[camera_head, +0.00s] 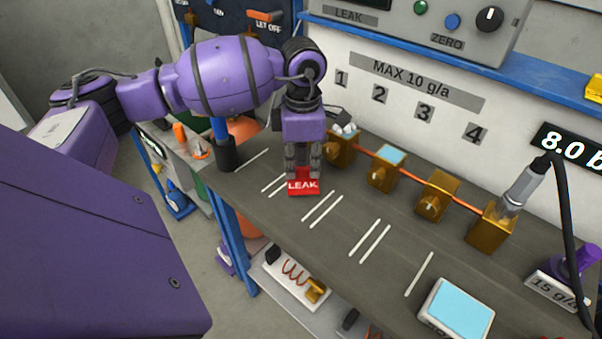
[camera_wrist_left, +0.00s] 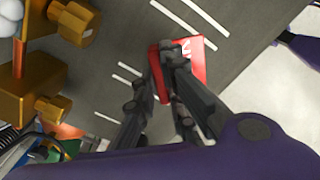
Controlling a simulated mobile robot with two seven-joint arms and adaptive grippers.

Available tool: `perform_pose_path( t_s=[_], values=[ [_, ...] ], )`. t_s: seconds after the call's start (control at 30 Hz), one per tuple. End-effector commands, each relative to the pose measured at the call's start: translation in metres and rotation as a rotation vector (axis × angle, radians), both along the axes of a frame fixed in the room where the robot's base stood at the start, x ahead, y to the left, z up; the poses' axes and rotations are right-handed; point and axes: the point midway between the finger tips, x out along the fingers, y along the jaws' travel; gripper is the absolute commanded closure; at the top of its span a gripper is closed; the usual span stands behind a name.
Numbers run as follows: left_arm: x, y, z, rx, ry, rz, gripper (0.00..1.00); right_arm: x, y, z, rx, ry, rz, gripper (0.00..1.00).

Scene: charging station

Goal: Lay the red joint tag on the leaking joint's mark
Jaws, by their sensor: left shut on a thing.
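The red tag (camera_head: 303,187) with white LEAK lettering is in my left gripper (camera_head: 303,173), low over the front part of the bench top. It also shows in the left wrist view (camera_wrist_left: 200,62), between the left gripper's fingers (camera_wrist_left: 170,70). In the head view the tag appears between two pairs of white lines (camera_head: 322,208); whether it touches the bench is unclear. Several brass joints stand in a row behind, including one near the gripper (camera_head: 341,150), one with a pale blue top (camera_head: 386,172), one plain (camera_head: 436,197) and one at the right (camera_head: 488,228). My right gripper is not in view.
Wall plates numbered 1 to 4 (camera_head: 379,94) hang above the joints. A grey probe (camera_head: 522,190) with a black cable stands at the right joint. A blue-topped box (camera_head: 458,308) sits front right. A dark holder (camera_head: 227,153) stands left of the gripper.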

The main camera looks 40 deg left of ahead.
Motion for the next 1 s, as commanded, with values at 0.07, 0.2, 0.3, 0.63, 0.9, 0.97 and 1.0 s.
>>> perform_pose_path(
  t_s=[0.07, 0.2, 0.3, 0.63, 0.9, 0.97, 1.0],
  values=[
    [0.003, 0.003, -0.005, -0.002, 0.001, 0.000, 1.00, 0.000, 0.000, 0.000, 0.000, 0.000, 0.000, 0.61],
    [0.007, 0.006, -0.012, -0.001, 0.000, 0.001, 1.00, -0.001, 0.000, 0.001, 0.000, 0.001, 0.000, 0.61],
    [0.011, 0.011, -0.022, -0.002, 0.002, 0.000, 1.00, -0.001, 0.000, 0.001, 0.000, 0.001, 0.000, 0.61],
    [0.010, 0.010, -0.048, 0.000, -0.001, -0.001, 1.00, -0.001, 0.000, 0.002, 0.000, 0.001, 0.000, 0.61],
    [0.010, 0.010, -0.051, -0.001, -0.001, -0.001, 0.84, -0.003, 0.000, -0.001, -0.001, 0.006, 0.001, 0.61],
    [0.010, 0.010, -0.051, -0.001, -0.001, -0.001, 0.77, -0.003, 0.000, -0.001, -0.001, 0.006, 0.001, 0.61],
    [0.010, 0.010, -0.051, -0.001, -0.001, -0.001, 0.71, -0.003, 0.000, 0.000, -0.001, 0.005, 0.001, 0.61]
  ],
)
